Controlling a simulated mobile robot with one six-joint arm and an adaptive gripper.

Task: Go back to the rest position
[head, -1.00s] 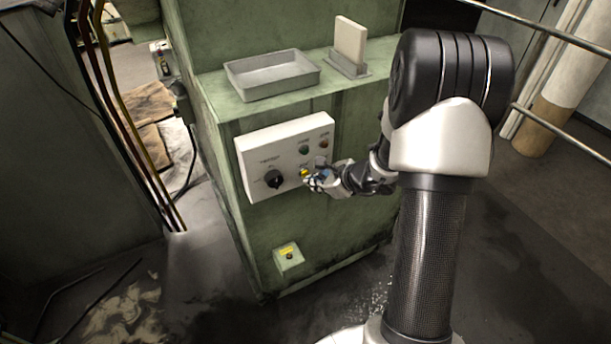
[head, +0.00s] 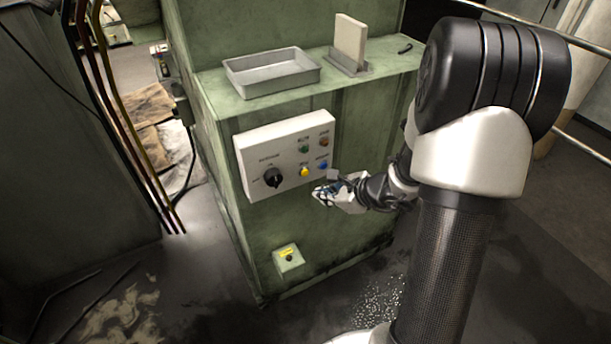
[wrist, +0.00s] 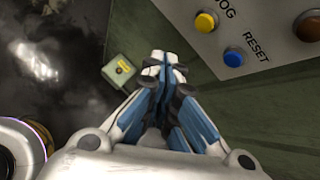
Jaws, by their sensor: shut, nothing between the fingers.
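My gripper (head: 322,193) is in front of the green machine, just below the lower right corner of the white control panel (head: 258,150). In the wrist view my gripper (wrist: 165,65) has its fingers together with nothing between them. It appears apart from the panel. The panel carries a black rotary knob (head: 273,178), a yellow button (head: 305,171), a blue button (head: 323,166), a green button (head: 304,148) and an orange-brown button (head: 324,142). In the wrist view, the yellow button (wrist: 205,22) and the blue button (wrist: 233,57) are at upper right.
The green cabinet (head: 340,240) has a small box with a yellow label (head: 288,258) low on its front. A grey tray (head: 272,88) and an upright pale block in a holder (head: 350,40) stand on its ledge. Dark floor (head: 215,290) lies open at front left.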

